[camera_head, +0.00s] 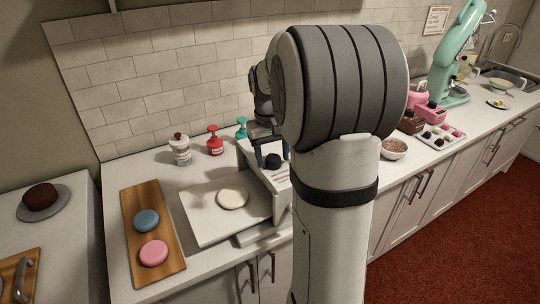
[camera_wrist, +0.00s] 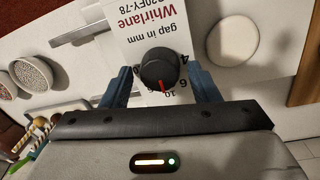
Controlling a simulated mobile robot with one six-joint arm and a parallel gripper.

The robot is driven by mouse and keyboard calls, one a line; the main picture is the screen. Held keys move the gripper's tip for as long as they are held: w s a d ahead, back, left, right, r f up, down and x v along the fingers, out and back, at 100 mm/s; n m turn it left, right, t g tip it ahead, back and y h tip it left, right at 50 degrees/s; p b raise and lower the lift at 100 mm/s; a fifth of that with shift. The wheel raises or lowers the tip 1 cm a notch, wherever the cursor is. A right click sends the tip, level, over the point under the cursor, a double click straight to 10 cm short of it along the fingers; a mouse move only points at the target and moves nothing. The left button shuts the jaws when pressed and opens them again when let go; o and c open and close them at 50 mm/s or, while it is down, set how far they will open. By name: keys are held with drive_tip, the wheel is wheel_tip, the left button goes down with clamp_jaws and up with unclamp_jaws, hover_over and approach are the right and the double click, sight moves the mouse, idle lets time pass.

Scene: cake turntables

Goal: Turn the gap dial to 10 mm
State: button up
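The gap dial (camera_wrist: 159,66) is a round black knob with a red pointer on a white panel (camera_wrist: 118,25) printed "gap in mm" and "Whirlane". The pointer aims at the lower edge of the wrist view, near the 10 mark. The dial also shows in the head view (camera_head: 273,160) on the white machine (camera_head: 283,207). My gripper (camera_wrist: 158,70) is open, with one blue finger on each side of the dial. A small space shows between each finger and the knob. Its fingers appear partly behind my arm in the head view (camera_head: 271,152).
A pale disc (camera_head: 233,198) lies on the machine's white plate (camera_head: 195,220). A wooden board (camera_head: 139,198) with blue and pink discs is at left. Several pump bottles and a jar stand behind. A bowl (camera_head: 393,149) stands to the right.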

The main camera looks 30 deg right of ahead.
sight(270, 158)
drive_tip(key=shift+o, duration=0.3)
drive_tip(key=shift+a+r, duration=0.15)
drive_tip(key=shift+r, duration=1.8)
drive_tip(key=shift+a+r, duration=0.15)
drive_tip(key=shift+r, duration=1.8)
